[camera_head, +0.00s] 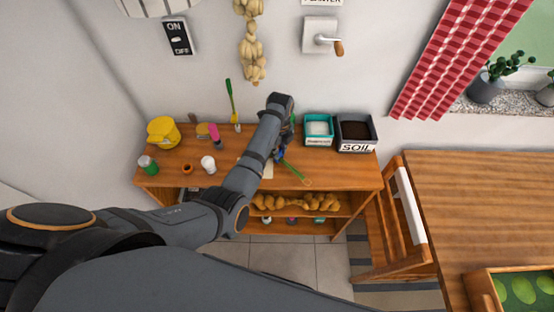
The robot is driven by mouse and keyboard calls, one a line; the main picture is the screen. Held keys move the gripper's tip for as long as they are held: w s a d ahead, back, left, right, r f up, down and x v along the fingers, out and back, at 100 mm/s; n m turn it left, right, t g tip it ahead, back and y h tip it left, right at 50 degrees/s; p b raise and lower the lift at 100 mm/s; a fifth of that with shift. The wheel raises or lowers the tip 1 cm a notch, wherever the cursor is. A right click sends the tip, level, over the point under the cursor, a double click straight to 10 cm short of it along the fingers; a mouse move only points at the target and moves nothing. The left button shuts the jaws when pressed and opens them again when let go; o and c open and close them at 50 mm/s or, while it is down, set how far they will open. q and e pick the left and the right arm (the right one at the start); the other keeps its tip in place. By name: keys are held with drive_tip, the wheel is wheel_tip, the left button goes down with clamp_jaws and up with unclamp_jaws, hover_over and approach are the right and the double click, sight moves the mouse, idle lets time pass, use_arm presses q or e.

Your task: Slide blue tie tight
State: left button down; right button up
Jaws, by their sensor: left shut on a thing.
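My left arm reaches across the wooden bench (225,142) from the left, and its forearm hides much of the bench's middle. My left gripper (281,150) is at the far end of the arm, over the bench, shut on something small. A small blue piece (279,156), perhaps the blue tie, shows at the gripper; its exact shape and how tight it sits cannot be told. A green stick-like thing (295,170) slants down to the right from beside the gripper. My right gripper is not in view.
A teal box (319,141) and a dark soil box (357,145) stand right of the gripper. A yellow watering can (163,132), a white cup (208,164) and a green-and-white pot (148,165) stand left. A chair (390,230) is at the right.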

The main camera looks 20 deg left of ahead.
use_arm(q)
drive_tip(key=shift+s+a+r, duration=0.15)
drive_tip(key=shift+w, duration=0.25)
drive_tip(key=c, duration=1.2)
unclamp_jaws()
drive_tip(key=shift+w+d+f, duration=0.2)
drive_tip(key=shift+w+f, duration=0.05)
drive_tip(key=shift+f, duration=0.05)
drive_tip(key=shift+o, duration=0.2)
drive_tip(key=shift+s+a+r, duration=0.1)
drive_tip(key=shift+s+r, duration=0.05)
drive_tip(key=shift+r, duration=0.15)
wheel_tip(320, 180, up, 7)
drive_tip(key=shift+r, duration=0.1)
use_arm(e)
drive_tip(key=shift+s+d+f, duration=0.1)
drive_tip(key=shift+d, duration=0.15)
